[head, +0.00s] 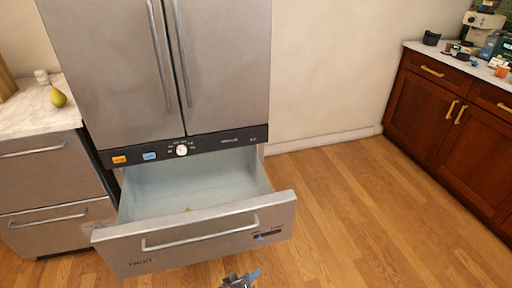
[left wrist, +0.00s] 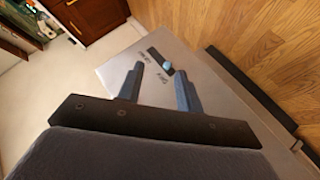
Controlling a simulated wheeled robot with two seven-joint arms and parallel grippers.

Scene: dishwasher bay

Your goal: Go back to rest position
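My left gripper (head: 240,281) shows at the bottom edge of the head view, in front of the open drawer (head: 205,240). In the left wrist view its two blue-grey fingers (left wrist: 159,72) are spread apart with nothing held between them. The drawer front, with dark markings and a small light-blue piece (left wrist: 168,71), lies beyond the fingers. No contact with the drawer shows. My right gripper is in neither view.
The steel refrigerator (head: 160,60) has its upper doors shut and its bottom drawer pulled out. A pear (head: 57,97) sits on the left counter (head: 40,117). Wooden cabinets (head: 440,115) stand at right. The wooden floor (head: 345,200) between is clear.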

